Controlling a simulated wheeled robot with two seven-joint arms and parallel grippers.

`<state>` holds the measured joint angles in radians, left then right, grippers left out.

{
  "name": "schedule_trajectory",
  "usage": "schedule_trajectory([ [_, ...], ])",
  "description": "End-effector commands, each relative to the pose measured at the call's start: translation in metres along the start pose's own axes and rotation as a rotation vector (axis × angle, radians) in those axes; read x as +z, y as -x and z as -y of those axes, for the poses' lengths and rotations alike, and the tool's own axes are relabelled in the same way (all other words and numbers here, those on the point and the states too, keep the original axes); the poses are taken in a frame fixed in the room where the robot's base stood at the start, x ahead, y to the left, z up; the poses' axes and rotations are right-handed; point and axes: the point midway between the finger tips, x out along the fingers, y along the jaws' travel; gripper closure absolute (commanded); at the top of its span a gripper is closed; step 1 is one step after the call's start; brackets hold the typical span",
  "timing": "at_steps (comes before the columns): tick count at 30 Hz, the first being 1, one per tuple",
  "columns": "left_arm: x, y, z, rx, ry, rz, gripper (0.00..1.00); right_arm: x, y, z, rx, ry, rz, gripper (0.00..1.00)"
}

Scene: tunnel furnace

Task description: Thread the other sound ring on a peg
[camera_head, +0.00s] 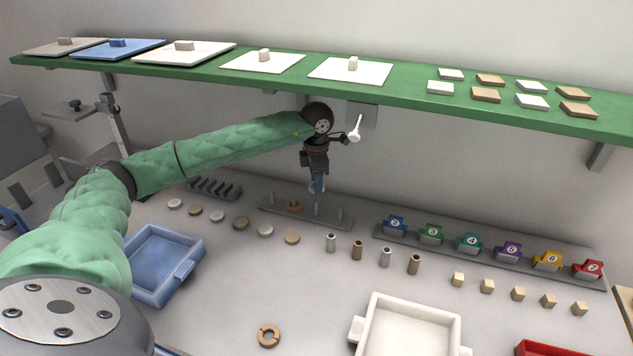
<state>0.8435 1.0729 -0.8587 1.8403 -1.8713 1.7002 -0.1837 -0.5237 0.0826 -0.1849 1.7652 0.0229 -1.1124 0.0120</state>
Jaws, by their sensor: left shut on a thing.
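The peg rack (335,219) is a grey bar with several upright pegs, at the back of the table below the green shelf. A brown ring (294,207) sits around one peg, left of my gripper. My left gripper (317,188) points down over the rack, just above another peg (317,209). It is shut on a small pale thing, which looks like a ring seen nearly edge-on and is mostly hidden by the fingers. I cannot tell whether it touches the peg. A brown ring with a gap in it (269,336) lies on the front of the table. My right gripper is out of view.
The green shelf (400,85) overhangs the rack. Small discs (241,223) and metal cylinders (357,249) stand before it. A blue tray (165,262), a white tray (375,307) and numbered coloured holders (432,232) are around. The table's middle is clear.

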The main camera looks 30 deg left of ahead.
Motion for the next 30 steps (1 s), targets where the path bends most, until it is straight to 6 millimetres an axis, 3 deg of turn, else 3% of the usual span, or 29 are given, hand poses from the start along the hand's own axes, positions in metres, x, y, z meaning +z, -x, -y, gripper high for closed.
schedule_trajectory([
  [30, 0.000, -0.033, 0.000, 0.000, 0.000, 0.000, 0.79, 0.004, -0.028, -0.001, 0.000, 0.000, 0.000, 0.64],
])
